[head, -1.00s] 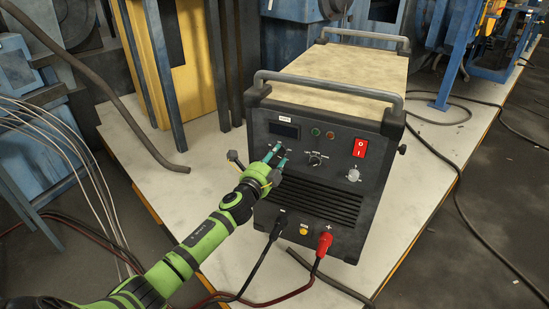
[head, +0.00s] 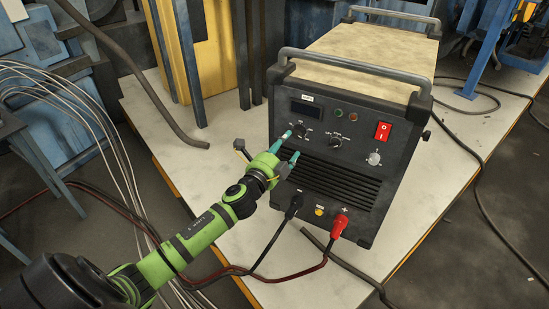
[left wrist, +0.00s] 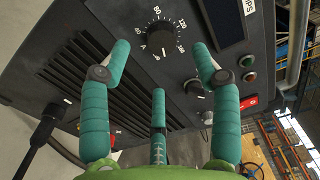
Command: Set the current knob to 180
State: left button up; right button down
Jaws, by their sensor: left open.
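The current knob (head: 300,130) is a black dial under the display on the front panel of the dark welding machine (head: 352,115). In the left wrist view the knob (left wrist: 160,36) is ringed by a white number scale, including 80 and 180. I cannot read its pointer setting with certainty. My left gripper (head: 290,147) is open and empty just in front of the panel, one fingertip close to the knob's lower left. In the left wrist view its teal fingers (left wrist: 160,60) are spread below the knob, apart from it. My right gripper is not in view.
A second knob (head: 335,142), a third grey knob (head: 374,159) and a red switch (head: 383,131) sit to the right. A black plug (head: 296,202) and a red plug (head: 340,223) with cables are below. The machine stands on a pale tabletop (head: 250,245).

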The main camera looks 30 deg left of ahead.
pick_arm(q)
jog(key=s, duration=0.6)
jog(key=shift+d, duration=0.15)
jog(key=shift+s, duration=0.1)
jog(key=m+h+b, duration=0.3)
jog(key=m, duration=0.4)
send_near(296, 135)
jog(key=w, duration=0.7)
jog(key=shift+w+d+r, duration=0.15)
jog(key=shift+d+r, duration=0.05)
jog(key=shift+d, duration=0.2)
jog(key=shift+w+d, duration=0.1)
jog(key=shift+w, duration=0.5)
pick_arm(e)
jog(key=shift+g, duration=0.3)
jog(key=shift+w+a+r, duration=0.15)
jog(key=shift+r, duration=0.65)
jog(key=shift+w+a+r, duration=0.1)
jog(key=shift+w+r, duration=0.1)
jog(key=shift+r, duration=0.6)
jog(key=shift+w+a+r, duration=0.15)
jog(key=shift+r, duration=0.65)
pick_arm(q)
jog(key=c, duration=1.2)
jog(key=shift+o, duration=0.2)
jog(key=shift+b, duration=0.3)
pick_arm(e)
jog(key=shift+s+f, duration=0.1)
